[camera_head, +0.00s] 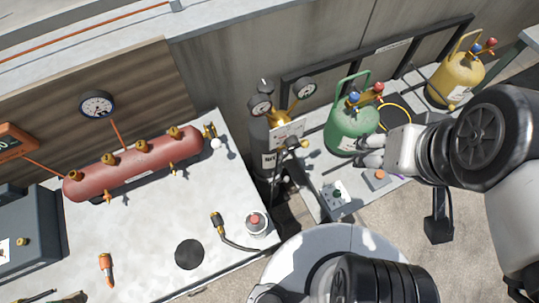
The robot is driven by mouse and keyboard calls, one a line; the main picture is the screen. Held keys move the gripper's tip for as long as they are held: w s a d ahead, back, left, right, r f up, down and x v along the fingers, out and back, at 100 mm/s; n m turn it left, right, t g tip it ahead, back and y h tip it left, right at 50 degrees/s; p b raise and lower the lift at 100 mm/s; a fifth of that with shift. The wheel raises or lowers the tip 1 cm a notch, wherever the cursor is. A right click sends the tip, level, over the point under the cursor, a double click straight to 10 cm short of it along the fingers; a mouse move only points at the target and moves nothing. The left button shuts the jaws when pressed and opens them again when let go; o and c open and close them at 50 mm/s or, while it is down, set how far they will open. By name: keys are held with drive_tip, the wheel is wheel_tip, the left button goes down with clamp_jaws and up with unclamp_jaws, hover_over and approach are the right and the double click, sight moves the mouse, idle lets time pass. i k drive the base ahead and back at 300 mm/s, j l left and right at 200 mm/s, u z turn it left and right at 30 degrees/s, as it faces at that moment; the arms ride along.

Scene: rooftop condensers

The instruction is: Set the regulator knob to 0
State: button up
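The gauge readings are too small to read. My gripper (360,151) is to the right of the regulator, in front of the green tank. Its two fingers point left, apart, with nothing visible between them.
A green tank (350,133) stands close behind my gripper, and a yellow tank (455,80) farther right. A red horizontal vessel (135,163) lies on the white bench (150,235) at left.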

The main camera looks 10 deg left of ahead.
sight(291, 143)
drive_tip(key=u, duration=0.9)
